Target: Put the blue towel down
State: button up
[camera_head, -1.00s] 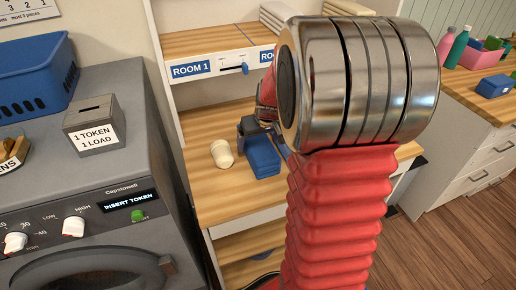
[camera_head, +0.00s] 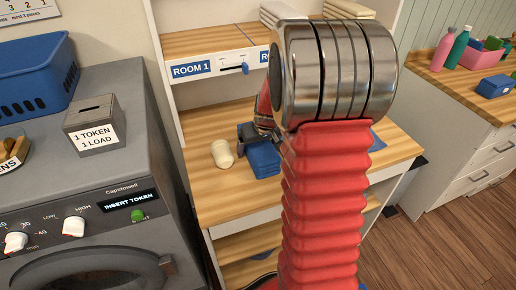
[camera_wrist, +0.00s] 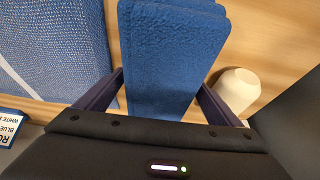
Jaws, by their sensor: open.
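The folded blue towel (camera_head: 264,160) lies on the wooden counter of the shelf unit, right of a cream cup. In the wrist view the folded blue towel (camera_wrist: 172,50) lies between the two fingers of my gripper (camera_wrist: 160,88). The fingers are spread, with a narrow gap seen on each side of the towel. In the head view my gripper (camera_head: 250,132) is at the towel's back edge, partly hidden behind my arm.
The cream cup (camera_head: 222,153) stands close beside the towel; it also shows in the wrist view (camera_wrist: 238,88). Another blue cloth (camera_wrist: 50,50) with a pale stripe lies on the other side. A shelf labelled ROOM 1 (camera_head: 192,70) is above. A washing machine (camera_head: 90,180) stands left.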

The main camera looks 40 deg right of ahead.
jog(key=shift+c, duration=0.4)
jog(key=c, duration=1.3)
jog(key=shift+c, duration=0.2)
notch_tip(320, 180, up, 10)
jog(key=shift+r, duration=0.1)
